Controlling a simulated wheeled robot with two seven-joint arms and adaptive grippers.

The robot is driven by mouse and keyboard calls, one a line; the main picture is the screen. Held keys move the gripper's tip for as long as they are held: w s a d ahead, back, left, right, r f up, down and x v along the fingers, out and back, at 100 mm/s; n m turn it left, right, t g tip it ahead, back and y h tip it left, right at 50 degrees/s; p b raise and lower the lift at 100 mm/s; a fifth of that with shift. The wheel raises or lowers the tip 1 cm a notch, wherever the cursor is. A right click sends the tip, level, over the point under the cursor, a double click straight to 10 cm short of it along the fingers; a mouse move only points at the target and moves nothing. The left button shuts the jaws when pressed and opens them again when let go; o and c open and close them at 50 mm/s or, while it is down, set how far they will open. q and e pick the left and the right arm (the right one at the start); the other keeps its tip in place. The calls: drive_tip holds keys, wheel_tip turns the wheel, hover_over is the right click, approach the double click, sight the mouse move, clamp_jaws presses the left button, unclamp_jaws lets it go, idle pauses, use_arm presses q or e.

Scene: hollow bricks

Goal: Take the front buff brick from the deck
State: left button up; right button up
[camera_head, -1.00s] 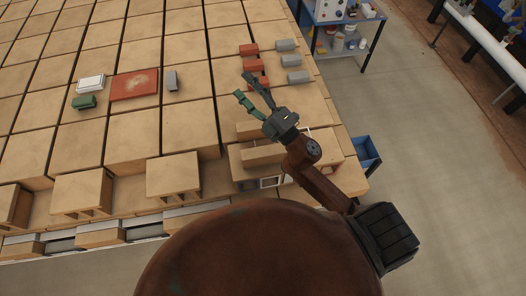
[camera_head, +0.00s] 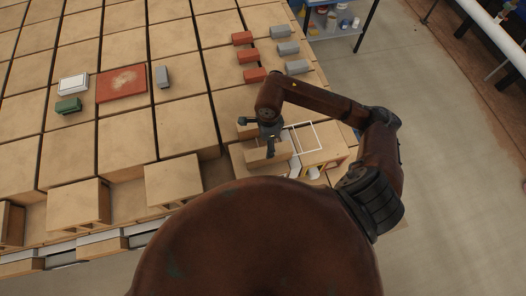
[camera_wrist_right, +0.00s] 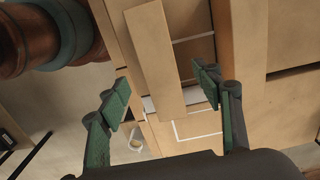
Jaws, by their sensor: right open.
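The front buff brick (camera_head: 262,157) is a long plain block lying on the deck (camera_head: 243,171) near its front edge. A second buff brick (camera_head: 242,132) lies behind it, partly hidden by my right gripper. My right gripper (camera_head: 258,136) is open and points down over these bricks, its fingers spread. In the right wrist view one long buff brick (camera_wrist_right: 156,55) shows in the gap between the open fingers (camera_wrist_right: 160,80); I see no finger closed on it. I cannot tell how much height is left between fingertips and brick. My left gripper is not in view.
A white outlined rectangle (camera_head: 317,136) is right of the gripper. Red bricks (camera_head: 248,56) and grey bricks (camera_head: 288,48) stand in rows farther back. A red plate (camera_head: 122,83), a green brick (camera_head: 68,105), a white block (camera_head: 73,84) and another grey brick (camera_head: 162,76) lie left.

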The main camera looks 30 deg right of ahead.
drive_tip(key=shift+d+f, duration=0.15)
drive_tip(key=shift+f, duration=0.2)
drive_tip(key=shift+s+f+p, duration=0.3)
drive_tip(key=shift+s+f, duration=0.05)
drive_tip(key=shift+f, duration=0.75)
drive_tip(key=f, duration=0.1)
drive_tip(key=f+p, duration=0.1)
drive_tip(key=f, duration=0.1)
drive_tip(key=shift+w+d+f+p, duration=0.1)
drive_tip(key=shift+d+f+p, duration=0.15)
drive_tip(key=shift+f+p, duration=0.1)
drive_tip(key=shift+f, duration=0.4)
clamp_jaws()
